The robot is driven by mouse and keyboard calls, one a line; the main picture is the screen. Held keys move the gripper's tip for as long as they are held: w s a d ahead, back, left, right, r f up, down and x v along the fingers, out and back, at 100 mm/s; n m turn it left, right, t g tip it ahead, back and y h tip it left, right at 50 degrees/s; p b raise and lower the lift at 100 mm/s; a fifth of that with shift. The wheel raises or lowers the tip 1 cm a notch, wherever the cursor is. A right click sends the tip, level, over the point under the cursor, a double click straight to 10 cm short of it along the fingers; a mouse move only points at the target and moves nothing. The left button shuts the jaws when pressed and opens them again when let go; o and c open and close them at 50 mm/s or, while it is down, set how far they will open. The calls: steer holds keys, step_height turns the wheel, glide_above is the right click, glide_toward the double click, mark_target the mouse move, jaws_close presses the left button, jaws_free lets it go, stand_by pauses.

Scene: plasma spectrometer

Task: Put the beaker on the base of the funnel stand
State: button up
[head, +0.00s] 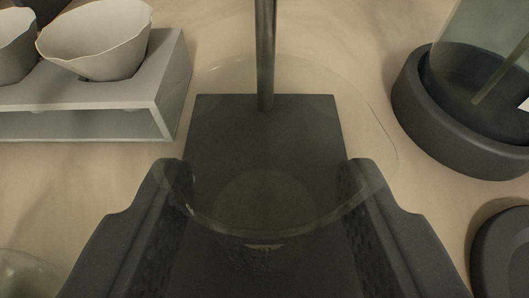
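The clear glass beaker (268,210) is between the two dark fingers of my gripper (265,172), seen from above, its wide rim towards me. The fingers appear to hold its sides. The funnel stand's base (220,112) is a dark rectangular plate, seen partly through the glass, with a metal rod (265,50) rising from its far end. The beaker overlaps this plate in the picture. I cannot tell whether the beaker's bottom touches the plate or is above it.
A grey rack (160,100) with pale funnel-like cups (100,42) stands at upper left. A dark round holder (420,115) with a glass vessel stands at upper right. Another dark round object (505,255) is at lower right, and part of a clear glass piece (25,275) at lower left.

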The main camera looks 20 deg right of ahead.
mark_target(264, 186)
steer(key=shift+w+d+f, duration=0.15)
steer(key=shift+w+f, duration=0.3)
steer(key=shift+w, duration=0.05)
steer(key=shift+w+d+f, duration=0.15)
steer(key=shift+w+f, duration=0.3)
steer(key=shift+w, duration=0.05)
steer(key=shift+f, duration=0.15)
steer(key=o, duration=1)
